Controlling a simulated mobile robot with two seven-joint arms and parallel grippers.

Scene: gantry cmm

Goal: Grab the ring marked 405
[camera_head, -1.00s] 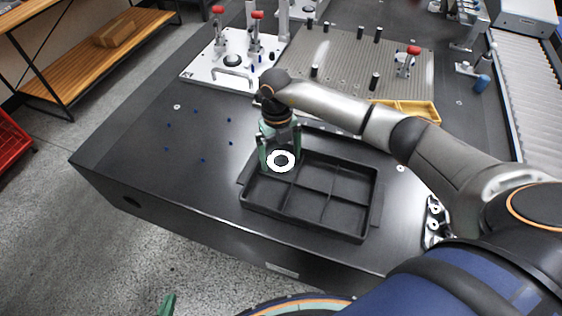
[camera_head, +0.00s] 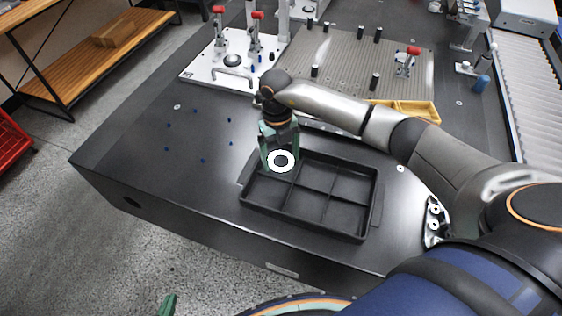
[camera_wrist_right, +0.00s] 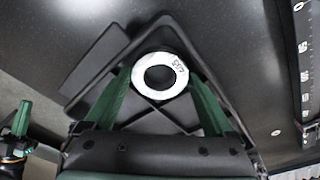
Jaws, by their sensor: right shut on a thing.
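The white ring (camera_head: 270,161) with a dark round hole is at the far left corner of the black tray (camera_head: 303,234). In the right wrist view the ring (camera_wrist_right: 158,58) faces the camera, with small dark digits on its face that look like 405. My right gripper (camera_head: 280,159) is shut on the ring, one green finger on each side of it. I cannot tell whether the ring touches the tray floor. My left gripper (camera_head: 168,304) shows only as a green tip at the bottom edge; its jaw opening is not clear.
The tray has several compartments, and those to the right look empty. A white fixture plate (camera_head: 203,72) with red-handled clamps, a ribbed plate (camera_head: 340,60) and a yellow bin (camera_head: 408,108) stand behind. The dark table (camera_head: 140,150) is mostly clear at left.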

